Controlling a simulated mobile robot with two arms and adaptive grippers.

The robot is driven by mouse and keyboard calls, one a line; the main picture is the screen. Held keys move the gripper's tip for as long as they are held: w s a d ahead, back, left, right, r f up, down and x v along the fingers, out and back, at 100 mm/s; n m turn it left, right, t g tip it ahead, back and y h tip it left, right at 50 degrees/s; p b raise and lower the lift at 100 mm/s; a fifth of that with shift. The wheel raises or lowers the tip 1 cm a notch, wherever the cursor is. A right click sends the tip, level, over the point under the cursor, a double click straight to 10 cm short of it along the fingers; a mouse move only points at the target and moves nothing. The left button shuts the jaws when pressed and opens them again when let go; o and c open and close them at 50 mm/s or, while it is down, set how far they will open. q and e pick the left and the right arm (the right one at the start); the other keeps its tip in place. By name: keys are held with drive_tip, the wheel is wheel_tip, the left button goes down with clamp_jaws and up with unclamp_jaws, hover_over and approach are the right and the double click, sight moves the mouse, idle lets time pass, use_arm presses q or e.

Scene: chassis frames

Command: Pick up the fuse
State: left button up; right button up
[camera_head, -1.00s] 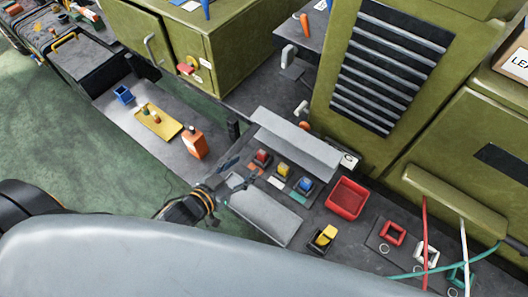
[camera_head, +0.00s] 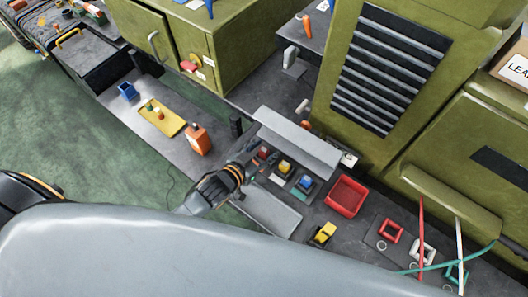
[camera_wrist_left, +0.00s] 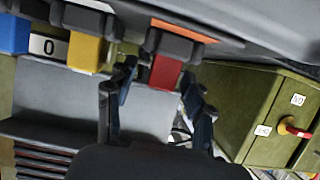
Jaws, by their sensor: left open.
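Three block-shaped fuses sit in dark holders in a row: a red fuse (camera_head: 263,152), a yellow fuse (camera_head: 285,166) and a blue fuse (camera_head: 305,181). My left gripper (camera_head: 256,156) is open at the red fuse, partly covering that end of the row. In the left wrist view the red fuse (camera_wrist_left: 165,71) shows between the two spread fingers (camera_wrist_left: 160,92); I cannot tell whether they touch it. The yellow fuse (camera_wrist_left: 86,53) and blue fuse (camera_wrist_left: 14,34) are to the left there. My right gripper is not in view.
A red tray (camera_head: 346,197) and a yellow-and-black block (camera_head: 322,234) lie right of the row. An orange bottle (camera_head: 198,139) and yellow tray (camera_head: 160,118) stand to the left. A grey sloped cover (camera_head: 298,141) rises behind the fuses.

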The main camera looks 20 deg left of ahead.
use_arm(q)
drive_tip(key=c, duration=1.1)
drive_tip(key=shift+o, duration=0.2)
drive_tip(key=shift+r, duration=0.1)
